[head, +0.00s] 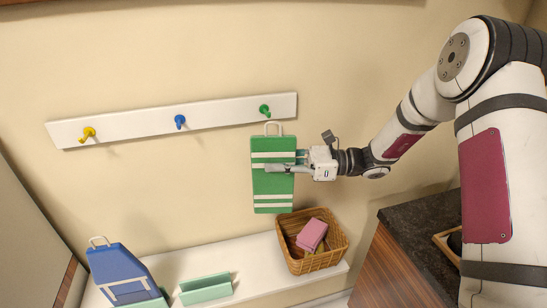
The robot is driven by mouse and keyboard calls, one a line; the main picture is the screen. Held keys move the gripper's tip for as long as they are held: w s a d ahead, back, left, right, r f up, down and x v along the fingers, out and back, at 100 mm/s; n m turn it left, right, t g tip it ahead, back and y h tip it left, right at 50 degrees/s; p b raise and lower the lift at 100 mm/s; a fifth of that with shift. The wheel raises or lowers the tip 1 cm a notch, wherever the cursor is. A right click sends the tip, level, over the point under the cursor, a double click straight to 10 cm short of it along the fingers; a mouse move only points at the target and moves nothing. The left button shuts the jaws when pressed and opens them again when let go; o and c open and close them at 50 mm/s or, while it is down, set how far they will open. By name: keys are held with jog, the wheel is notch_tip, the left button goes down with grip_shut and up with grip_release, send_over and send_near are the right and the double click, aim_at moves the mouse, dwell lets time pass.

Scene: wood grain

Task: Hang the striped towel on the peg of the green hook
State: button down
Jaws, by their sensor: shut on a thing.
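The striped towel (272,187), green with white bands and a white loop on top, hangs upright in front of the wall. My gripper (279,164) is shut on it from the right side, at its upper half. The green hook (265,110) is at the right end of a white wall rail (220,115). The towel's white loop (273,128) appears just below and slightly right of the green hook. The head view does not show how far the loop stands out from the wall, and I see no peg through it.
A blue hook (180,121) and a yellow hook (88,133) share the rail. Below, a white shelf (255,268) holds a wicker basket (336,258) with a pink item (312,234), a blue towel-like item (117,265) with a loop, and a green holder (206,289). A dark counter (412,222) is at right.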

jog(key=shift+w+d+r, duration=0.1)
jog(key=shift+d+r, duration=0.15)
jog(key=shift+d, duration=0.25)
jog(key=w+a+f+b, duration=0.1)
jog(key=w+a+b, duration=0.1)
jog(key=w+b, duration=0.3)
jog(key=shift+w+a+f, duration=0.2)
jog(key=shift+w+f, duration=0.15)
jog(key=shift+w, duration=1.65)
jog(key=c, duration=1.4)
grip_release()
jog(key=shift+c, duration=0.2)
